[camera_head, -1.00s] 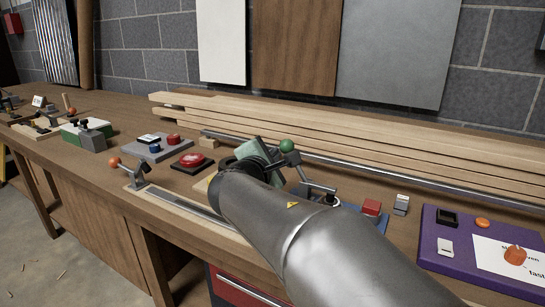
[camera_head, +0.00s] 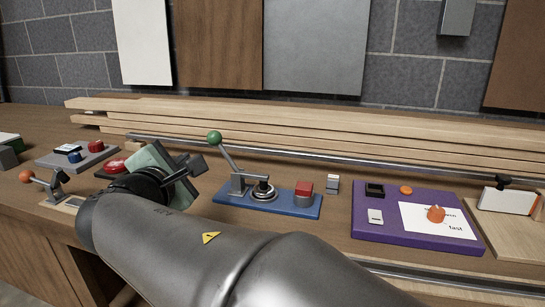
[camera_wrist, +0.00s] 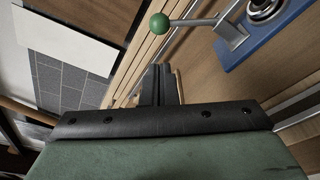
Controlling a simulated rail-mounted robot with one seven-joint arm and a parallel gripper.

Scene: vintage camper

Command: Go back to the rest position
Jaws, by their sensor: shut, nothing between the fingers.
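My gripper (camera_head: 193,166) is above the workbench at the left of the head view, partly hidden behind my own grey arm. In the wrist view its fingers (camera_wrist: 159,84) are together with nothing between them. It is just left of a blue board (camera_head: 290,206) that carries a green-knobbed lever (camera_head: 214,138), and it appears apart from both. The lever and the blue board (camera_wrist: 262,45) also show at the top right of the wrist view.
A purple panel (camera_head: 370,232) with switches and an orange knob (camera_head: 436,214) lies to the right. Stacked timber planks (camera_head: 330,128) and a metal rod run along the back. A red button (camera_head: 113,164) and an orange-knobbed lever (camera_head: 26,176) are at the left.

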